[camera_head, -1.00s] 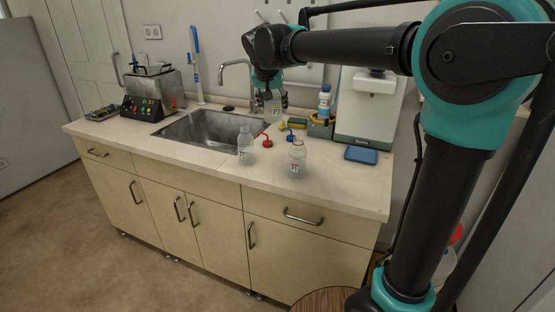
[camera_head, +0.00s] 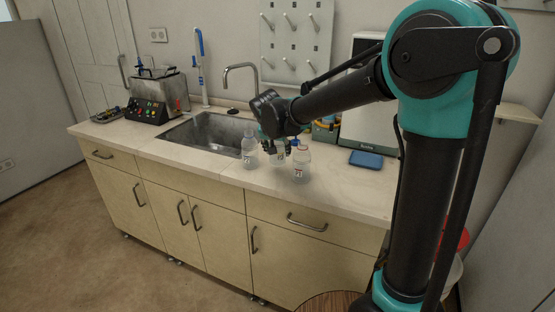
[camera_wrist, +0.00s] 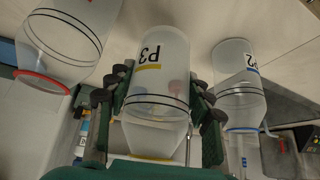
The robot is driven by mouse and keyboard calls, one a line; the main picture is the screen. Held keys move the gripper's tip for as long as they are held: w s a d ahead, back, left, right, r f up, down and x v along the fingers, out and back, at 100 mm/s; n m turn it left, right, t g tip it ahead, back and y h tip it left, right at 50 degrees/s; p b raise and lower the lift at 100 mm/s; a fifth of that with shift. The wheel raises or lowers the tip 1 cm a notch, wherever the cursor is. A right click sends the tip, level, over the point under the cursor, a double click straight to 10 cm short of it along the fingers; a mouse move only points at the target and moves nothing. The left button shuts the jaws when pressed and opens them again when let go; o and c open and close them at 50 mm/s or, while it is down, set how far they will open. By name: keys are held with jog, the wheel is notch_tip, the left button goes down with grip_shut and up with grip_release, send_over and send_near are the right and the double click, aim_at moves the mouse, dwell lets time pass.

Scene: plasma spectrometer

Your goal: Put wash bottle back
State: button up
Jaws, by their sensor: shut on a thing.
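My gripper (camera_head: 277,145) is shut on a clear bottle marked P3 (camera_wrist: 152,75), with a finger on each side of its body. The P3 bottle has a yellow ring at its neck and shows upside down in the wrist view. In the head view it is partly hidden by my gripper, in the gap between two other clear bottles. The P2 bottle (camera_head: 249,152), with a blue neck ring in the wrist view (camera_wrist: 238,85), stands to its left. A red-ringed bottle (camera_head: 301,166) stands to its right. I cannot tell whether P3 touches the counter.
The counter (camera_head: 350,190) is free at its front right. The sink (camera_head: 205,135) lies left of the bottles. A blue cap (camera_head: 294,141) lies behind them. A blue box (camera_head: 366,159) lies to the right, before a white machine (camera_head: 370,125). A pegboard (camera_head: 297,40) hangs behind.

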aim_at(278, 159)
jog(key=shift+f, duration=1.85)
jog(key=shift+f, duration=0.1)
jog(key=o, duration=1.3)
jog(key=v, duration=1.2)
